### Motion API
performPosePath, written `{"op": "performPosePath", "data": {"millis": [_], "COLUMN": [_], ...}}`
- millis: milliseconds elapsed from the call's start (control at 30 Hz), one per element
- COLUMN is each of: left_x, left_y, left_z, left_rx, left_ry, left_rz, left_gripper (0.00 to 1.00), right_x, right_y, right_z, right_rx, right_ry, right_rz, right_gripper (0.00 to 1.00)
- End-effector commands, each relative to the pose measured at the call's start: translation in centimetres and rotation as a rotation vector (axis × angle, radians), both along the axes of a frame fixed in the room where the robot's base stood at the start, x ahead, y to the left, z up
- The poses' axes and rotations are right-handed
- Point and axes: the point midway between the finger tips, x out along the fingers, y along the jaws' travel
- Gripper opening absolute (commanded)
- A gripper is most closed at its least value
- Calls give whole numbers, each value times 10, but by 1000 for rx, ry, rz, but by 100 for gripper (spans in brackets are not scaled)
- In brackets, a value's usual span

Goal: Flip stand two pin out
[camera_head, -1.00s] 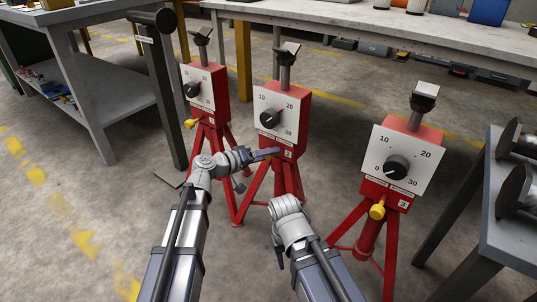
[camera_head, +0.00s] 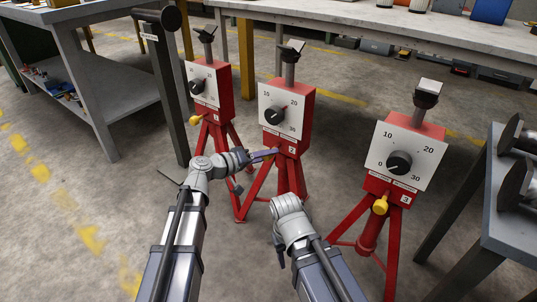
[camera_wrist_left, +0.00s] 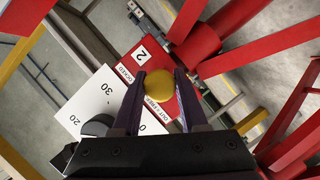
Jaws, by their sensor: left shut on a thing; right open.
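Stand two (camera_head: 286,107) is a red box with a white dial face on a red tripod, in the middle of the head view. A label with "2" is below the dial. Its yellow pin knob (camera_wrist_left: 159,86) sits between the purple fingers of my left gripper (camera_wrist_left: 158,88), which is shut on it in front of the red label plate. In the head view, my left gripper (camera_head: 266,154) reaches the front of stand two just below the dial and mostly hides the knob. The pin's shaft is hidden. My right gripper (camera_head: 281,258) is low in front, open and away from the stands.
Stand one (camera_head: 210,88) is at left behind, and stand three (camera_head: 405,155), with a yellow knob (camera_head: 380,205), is at right. A workbench (camera_head: 410,35) runs along the back. Grey tables stand left (camera_head: 105,95) and right (camera_head: 500,225).

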Motion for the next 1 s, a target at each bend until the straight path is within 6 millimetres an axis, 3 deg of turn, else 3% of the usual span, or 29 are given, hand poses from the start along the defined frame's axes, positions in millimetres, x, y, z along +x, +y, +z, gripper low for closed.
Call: {"op": "performPosePath", "data": {"millis": [100,133,367,667,1000], "left_x": [-3,-3,-2,-3,-33], "left_y": [1,1,1,3,43], "left_z": [-1,-1,-1,0,13], "left_rx": [3,3,3,1,1], "left_ry": [2,2,2,1,3], "left_rz": [-2,-2,-1,-1,2], "left_gripper": [0,46,72,73,73], "right_x": [0,0,0,0,0], "right_y": [0,0,0,0,0], "right_z": [0,0,0,1,13], "right_rx": [0,0,0,0,0], "right_ry": [0,0,0,0,0], "right_rz": [0,0,0,0,0], "right_gripper": [50,50,50,50,50]}}
